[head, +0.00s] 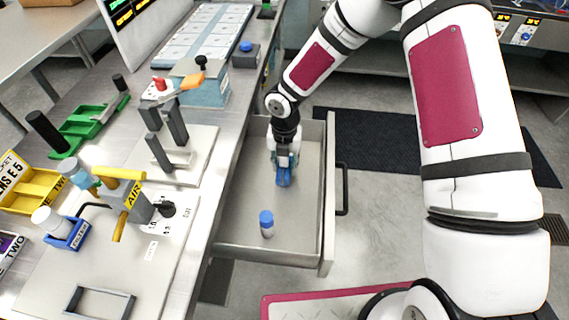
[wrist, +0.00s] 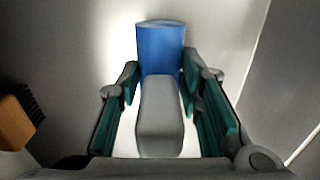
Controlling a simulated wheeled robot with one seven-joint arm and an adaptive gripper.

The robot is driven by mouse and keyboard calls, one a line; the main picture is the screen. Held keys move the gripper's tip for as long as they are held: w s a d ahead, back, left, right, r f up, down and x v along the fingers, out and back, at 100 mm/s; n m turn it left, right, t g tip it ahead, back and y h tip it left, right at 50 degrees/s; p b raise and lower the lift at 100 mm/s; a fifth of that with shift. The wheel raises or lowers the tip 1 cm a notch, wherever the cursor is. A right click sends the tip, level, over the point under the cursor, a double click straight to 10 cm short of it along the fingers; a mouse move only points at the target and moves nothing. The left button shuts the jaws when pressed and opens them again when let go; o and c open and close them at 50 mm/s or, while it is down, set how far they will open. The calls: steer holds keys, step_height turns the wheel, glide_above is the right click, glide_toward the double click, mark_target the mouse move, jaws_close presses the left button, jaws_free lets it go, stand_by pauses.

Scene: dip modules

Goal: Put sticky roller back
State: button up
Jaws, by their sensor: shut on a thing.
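My gripper (head: 284,172) points down inside the open drawer (head: 245,195) in the head view. It is shut on what appears to be the sticky roller. In the wrist view this thing (wrist: 161,48) has a blue cylindrical end beyond the fingers and a light grey part between them. The teal finger pads lie on both sides of the grey part. In the head view the held thing shows only as a small blue patch, partly hidden by the gripper. I cannot tell whether it touches the drawer floor.
A small bottle with a blue cap (head: 267,223) stands in the drawer's front part. A wooden brush (wrist: 18,125) shows in the wrist view. The workbench (head: 195,250) on the left carries several fixtures.

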steer(key=shift+f, duration=0.1)
steer(key=o, duration=1.2)
steer(key=shift+o, duration=0.2)
